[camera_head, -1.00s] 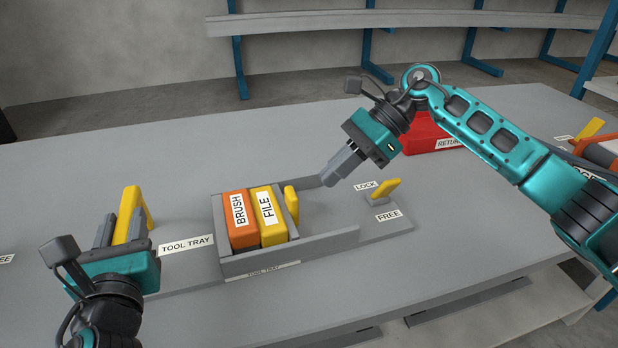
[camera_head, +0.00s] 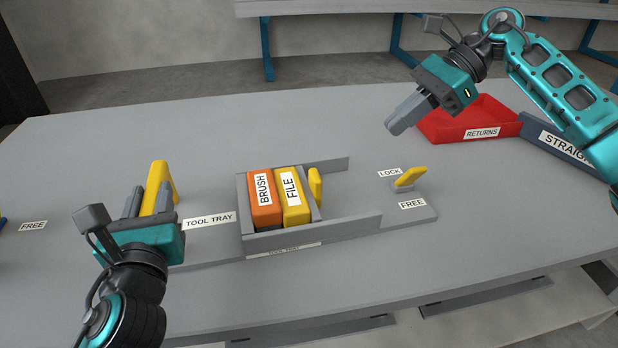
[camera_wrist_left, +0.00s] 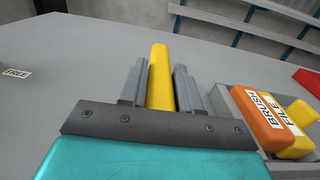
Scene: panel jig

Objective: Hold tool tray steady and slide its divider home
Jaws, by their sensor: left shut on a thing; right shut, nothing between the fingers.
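The grey tool tray (camera_head: 345,228) lies on the table, its right end without a wall. An orange BRUSH block (camera_head: 264,200) and a yellow FILE block (camera_head: 292,197) stand side by side at its left end. The divider, with a yellow grip (camera_head: 315,186), stands against the FILE block's right side. My left gripper (camera_head: 152,202) is shut on the yellow handle (camera_head: 163,180) left of the tray; the handle also shows in the left wrist view (camera_wrist_left: 160,75). My right gripper (camera_head: 392,127) is shut and empty, above the table behind the tray's right end.
A yellow lever (camera_head: 411,176) sits between the LOCK (camera_head: 389,173) and FREE (camera_head: 412,204) labels, right of the tray. A red RETURNS bin (camera_head: 450,127) and a dark STRAIGHT bin (camera_head: 560,140) stand at the back right. The table front is clear.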

